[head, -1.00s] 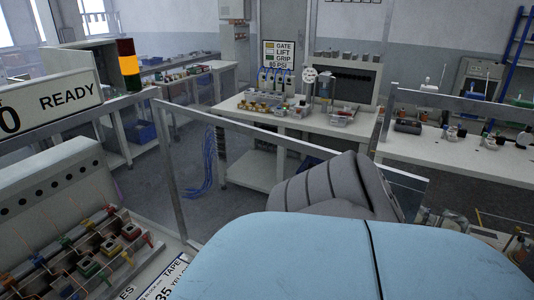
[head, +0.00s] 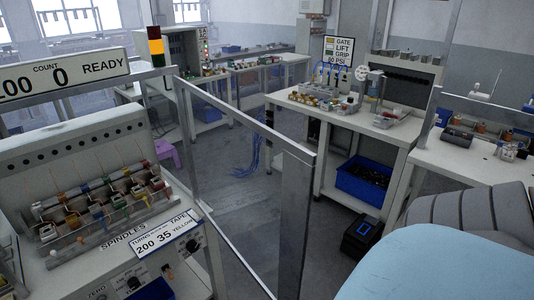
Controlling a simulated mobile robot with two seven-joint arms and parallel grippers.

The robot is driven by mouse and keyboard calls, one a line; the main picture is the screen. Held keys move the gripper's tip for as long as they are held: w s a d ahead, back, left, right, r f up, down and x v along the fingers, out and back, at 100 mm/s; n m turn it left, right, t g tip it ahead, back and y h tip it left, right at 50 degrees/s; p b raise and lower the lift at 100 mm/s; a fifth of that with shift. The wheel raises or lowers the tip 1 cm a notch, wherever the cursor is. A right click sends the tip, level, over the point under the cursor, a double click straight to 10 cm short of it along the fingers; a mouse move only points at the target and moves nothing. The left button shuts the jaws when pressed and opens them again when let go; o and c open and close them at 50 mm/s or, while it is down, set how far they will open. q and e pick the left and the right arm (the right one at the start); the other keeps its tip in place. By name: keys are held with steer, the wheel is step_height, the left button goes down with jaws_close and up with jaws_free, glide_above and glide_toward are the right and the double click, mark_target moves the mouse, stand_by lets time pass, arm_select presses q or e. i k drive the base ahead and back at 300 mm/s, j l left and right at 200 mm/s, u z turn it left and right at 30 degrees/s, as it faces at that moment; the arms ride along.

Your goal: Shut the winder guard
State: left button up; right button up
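A metal-framed clear panel (head: 245,118), which looks like the winder guard, reaches out from an upright at the winder's right end toward the middle of the view. It stands away from the winder's front, leaving the spindles uncovered from here. Its wide near-end post (head: 295,220) shows no hand on it. Neither gripper is in view; a light blue and grey part of my arm fills the lower right.
A bench (head: 345,115) with brass parts and tubing stands beyond the panel, a blue bin (head: 363,182) on its lower shelf. A black box (head: 361,237) sits on the floor beside it. A purple stool (head: 168,152) is behind the winder. Grey floor is open behind the panel.

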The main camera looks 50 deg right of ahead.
mark_target(299, 164)
steer(key=k+l, duration=0.1)
steer(key=l, duration=0.25)
steer(key=k+l+z, duration=0.1)
steer(key=l, duration=0.2)
steer(key=k+l+z, duration=0.1)
steer(key=l, duration=0.25)
steer(key=i+l, duration=0.1)
steer(key=l, duration=0.25)
steer(key=i+l, duration=0.1)
steer(key=l, duration=0.25)
steer(key=i+l+z, duration=0.1)
steer(key=l, duration=0.2)
steer(key=k, duration=0.6)
